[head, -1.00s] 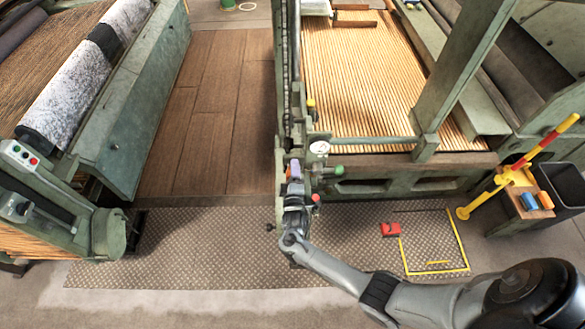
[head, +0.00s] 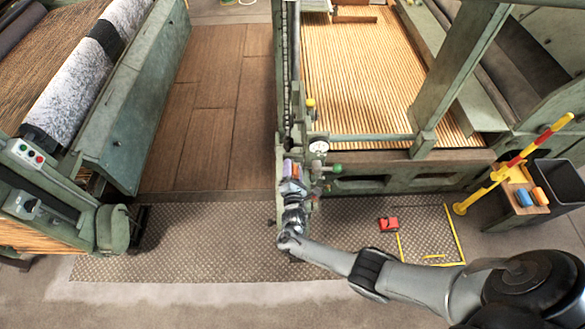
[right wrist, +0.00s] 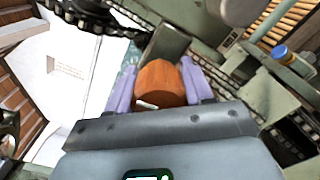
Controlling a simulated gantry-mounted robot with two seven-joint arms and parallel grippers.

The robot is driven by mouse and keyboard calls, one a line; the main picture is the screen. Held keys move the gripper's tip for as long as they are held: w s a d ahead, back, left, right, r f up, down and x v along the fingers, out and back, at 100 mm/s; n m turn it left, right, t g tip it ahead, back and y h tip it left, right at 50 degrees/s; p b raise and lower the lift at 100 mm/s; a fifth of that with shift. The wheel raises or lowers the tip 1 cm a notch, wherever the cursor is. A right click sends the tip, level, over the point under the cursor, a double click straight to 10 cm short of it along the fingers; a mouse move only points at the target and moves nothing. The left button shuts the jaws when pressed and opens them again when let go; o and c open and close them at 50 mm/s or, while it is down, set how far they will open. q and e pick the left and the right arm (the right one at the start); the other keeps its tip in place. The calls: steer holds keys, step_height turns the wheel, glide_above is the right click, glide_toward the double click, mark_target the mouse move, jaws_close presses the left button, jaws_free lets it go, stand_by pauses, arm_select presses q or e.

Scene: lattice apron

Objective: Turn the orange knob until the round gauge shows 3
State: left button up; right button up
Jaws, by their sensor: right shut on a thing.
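The orange knob (right wrist: 160,84) sits between the two purple fingers of my right gripper in the right wrist view. It is faceted, with a short white mark near its lower edge. In the head view my right gripper (head: 292,170) is at the front end of the green machine post, shut on the knob, which shows there as a small orange patch. The round gauge (head: 318,147) has a white face and stands just right of and above the gripper; its reading is too small to tell. My left gripper is not in view.
A green ball handle (head: 338,168) is close right of the gripper. A chain (right wrist: 85,20) runs near the knob. A red block (head: 388,224) lies on the floor plate, and a yellow-red post (head: 510,165) stands at the right. The plate left of the arm is clear.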

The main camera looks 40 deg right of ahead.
steer(key=n, duration=0.4)
steer(key=shift+n+p, duration=0.3)
steer(key=shift+p, duration=0.1)
steer(key=shift+f+n, duration=0.1)
steer(key=shift+n, duration=1.4)
steer(key=o, duration=1)
steer(key=shift+o, duration=0.2)
steer(key=shift+s, duration=0.1)
steer(key=shift+s+a+p, duration=0.2)
steer(key=shift+p, duration=0.2)
steer(key=p+v, duration=0.2)
steer(key=v, duration=0.8)
